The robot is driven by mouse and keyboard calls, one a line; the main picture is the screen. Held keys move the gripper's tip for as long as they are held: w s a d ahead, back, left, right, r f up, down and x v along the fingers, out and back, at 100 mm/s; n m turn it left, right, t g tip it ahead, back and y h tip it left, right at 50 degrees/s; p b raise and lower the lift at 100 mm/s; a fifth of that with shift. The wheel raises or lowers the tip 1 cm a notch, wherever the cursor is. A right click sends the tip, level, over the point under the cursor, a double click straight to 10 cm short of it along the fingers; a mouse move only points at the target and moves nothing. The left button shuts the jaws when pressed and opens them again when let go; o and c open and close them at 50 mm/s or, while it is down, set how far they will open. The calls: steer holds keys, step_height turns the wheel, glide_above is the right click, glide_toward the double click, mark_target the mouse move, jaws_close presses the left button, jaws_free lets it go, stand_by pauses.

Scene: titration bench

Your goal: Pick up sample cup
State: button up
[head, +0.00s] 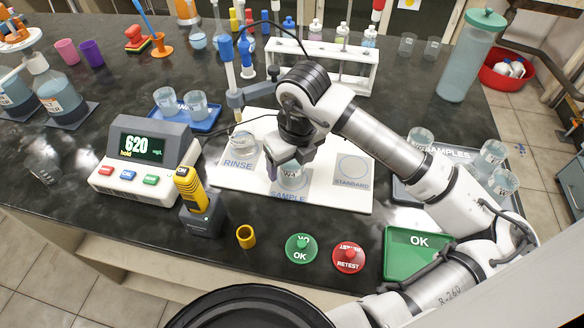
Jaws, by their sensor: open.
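A clear sample cup (292,178) with a label that seems to read W4 stands upright on the SAMPLE spot of the white board (228,177). My gripper (285,163) points down right at this cup, and its fingers overlap the cup's upper part in the picture. The jaws are open. I cannot tell whether the fingers touch the cup, as the gripper hides part of its rim. Several more clear cups (503,182) stand at the SAMPLES tray (405,190) on the right, partly behind my arm.
A probe stand (236,98) rises behind the RINSE cup (243,144). Left are a meter (145,158) reading 620 and a yellow device in a dark holder (203,222). In front lie a green OK disc (300,248), a red RETEST disc (348,257) and a green OK tray (408,272).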

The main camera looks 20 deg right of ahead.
steer(key=c, duration=1.2)
step_height(320, 180, up, 18)
steer(key=b, duration=0.3)
steer(key=shift+b, duration=0.3)
